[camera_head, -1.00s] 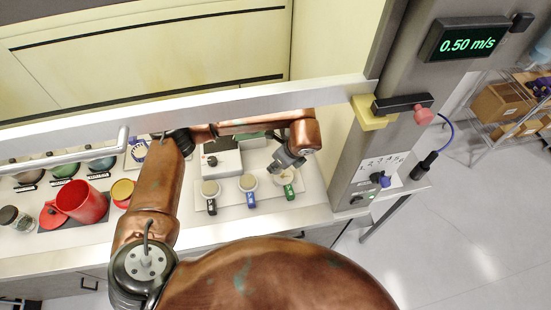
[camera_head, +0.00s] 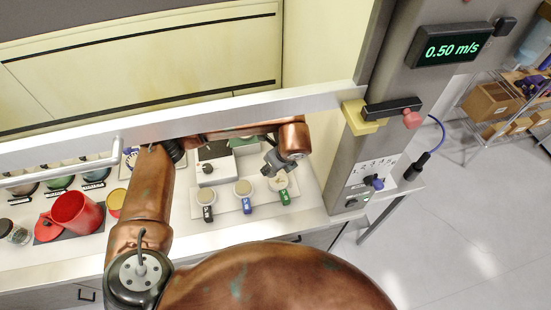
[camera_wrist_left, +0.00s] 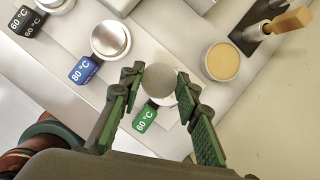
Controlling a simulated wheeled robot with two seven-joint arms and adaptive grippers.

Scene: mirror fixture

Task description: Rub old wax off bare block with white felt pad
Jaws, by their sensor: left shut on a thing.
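My left gripper (camera_head: 275,167) is over the green-tagged round block (camera_head: 281,183) at the right end of a row of three. In the left wrist view my left gripper (camera_wrist_left: 160,95) has its fingers on both sides of a round, matte pad (camera_wrist_left: 160,82) and is shut on it; the pad looks grey here. The pad covers most of the block above the green 60 °C tag (camera_wrist_left: 145,117); I cannot tell whether it touches the block. A blue-tagged block (camera_wrist_left: 110,40) with a shiny top is beside it. My right gripper is not in view.
A round tin of tan material (camera_wrist_left: 220,62) and a wooden-handled tool (camera_wrist_left: 288,22) are near the gripper. A white box (camera_head: 214,165) stands behind the blocks. A red cup (camera_head: 75,212) is at the left. A metal rail (camera_head: 230,107) crosses above the bench.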

